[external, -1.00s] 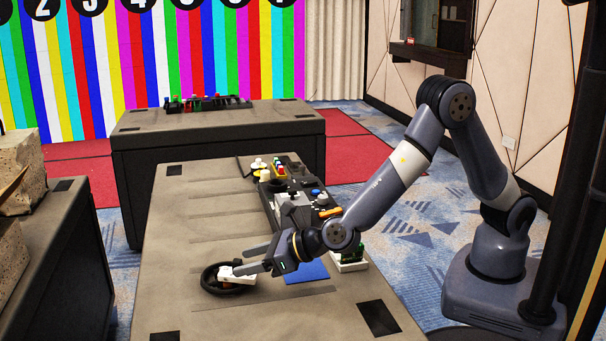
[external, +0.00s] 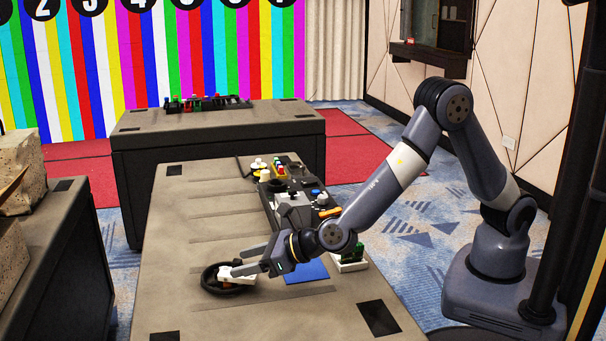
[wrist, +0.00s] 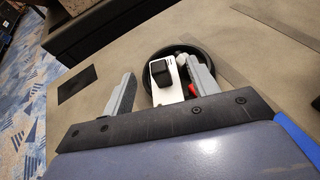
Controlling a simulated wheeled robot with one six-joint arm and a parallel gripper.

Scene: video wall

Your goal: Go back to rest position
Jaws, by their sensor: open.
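My gripper (external: 250,260) is open over the near part of the table, its fingers pointing left. It also shows in the wrist view (wrist: 163,85), with its two fingers wide apart. A round black ring (external: 205,281) with a white piece (external: 226,275) on it lies at the fingertips. In the wrist view the ring (wrist: 150,54) and the white piece with a black block (wrist: 160,72) are between and beyond the fingers. I cannot tell whether the fingers touch them. A small red part (wrist: 193,89) shows by the right finger.
The grey table (external: 190,240) also carries a blue mat (external: 306,271), a white block with green parts (external: 352,260) and a black control panel (external: 290,205). A second table (external: 215,120) stands behind. Stone-like blocks (external: 18,170) are at left. The table's left side is clear.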

